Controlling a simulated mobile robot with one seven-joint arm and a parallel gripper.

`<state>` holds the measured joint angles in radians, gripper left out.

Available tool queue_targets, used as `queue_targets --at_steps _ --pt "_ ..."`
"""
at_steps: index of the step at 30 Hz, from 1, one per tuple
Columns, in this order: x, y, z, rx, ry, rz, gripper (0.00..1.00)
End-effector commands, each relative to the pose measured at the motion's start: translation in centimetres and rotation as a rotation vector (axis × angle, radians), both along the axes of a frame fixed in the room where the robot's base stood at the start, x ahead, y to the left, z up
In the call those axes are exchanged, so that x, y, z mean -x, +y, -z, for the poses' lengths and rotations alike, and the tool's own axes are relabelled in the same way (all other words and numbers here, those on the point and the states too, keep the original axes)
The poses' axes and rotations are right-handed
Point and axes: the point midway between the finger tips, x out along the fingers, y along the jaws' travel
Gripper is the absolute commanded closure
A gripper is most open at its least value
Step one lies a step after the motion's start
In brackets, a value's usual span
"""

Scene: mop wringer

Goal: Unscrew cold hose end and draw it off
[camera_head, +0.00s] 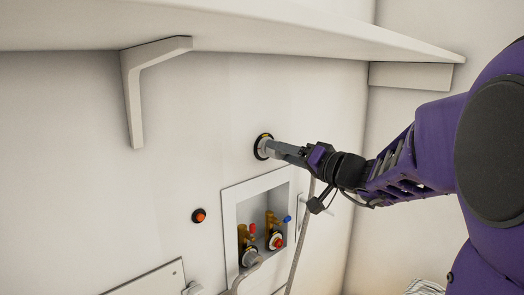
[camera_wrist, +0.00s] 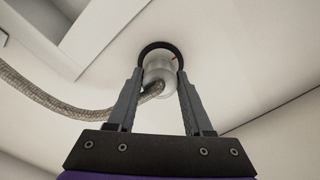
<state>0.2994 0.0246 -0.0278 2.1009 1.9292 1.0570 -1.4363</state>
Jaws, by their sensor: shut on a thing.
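My gripper (camera_head: 278,150) is shut on a pale metal hose end (camera_wrist: 158,74) at a black ring (camera_head: 261,146) on the wall, above the recessed valve box. In the wrist view my two fingers flank the hose end, and the black ring (camera_wrist: 146,49) shows right behind it. I cannot tell whether the hose end is seated in the ring or just in front of it. A grey braided hose (camera_wrist: 45,98) runs from it; in the head view it hangs down (camera_head: 301,240). The blue-handled brass valve (camera_head: 271,220) below shows a black-ringed orange outlet (camera_head: 277,241) with no hose on it.
The white valve box (camera_head: 229,210) also holds a red-handled brass valve (camera_head: 243,235) with a grey hose at its outlet. An orange-centred black ring (camera_head: 199,215) sits on the wall to the left. A shelf (camera_head: 240,25) with a bracket (camera_head: 131,85) overhangs.

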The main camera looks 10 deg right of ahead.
Motion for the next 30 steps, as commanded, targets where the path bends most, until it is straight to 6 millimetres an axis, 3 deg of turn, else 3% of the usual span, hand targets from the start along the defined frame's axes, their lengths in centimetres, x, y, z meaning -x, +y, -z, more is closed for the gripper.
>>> queue_targets --at_steps 21,30 --pt "2.9 -2.0 0.0 0.0 0.0 -0.001 1.0" --pt "3.1 -2.1 0.0 0.0 0.001 -0.002 1.0"
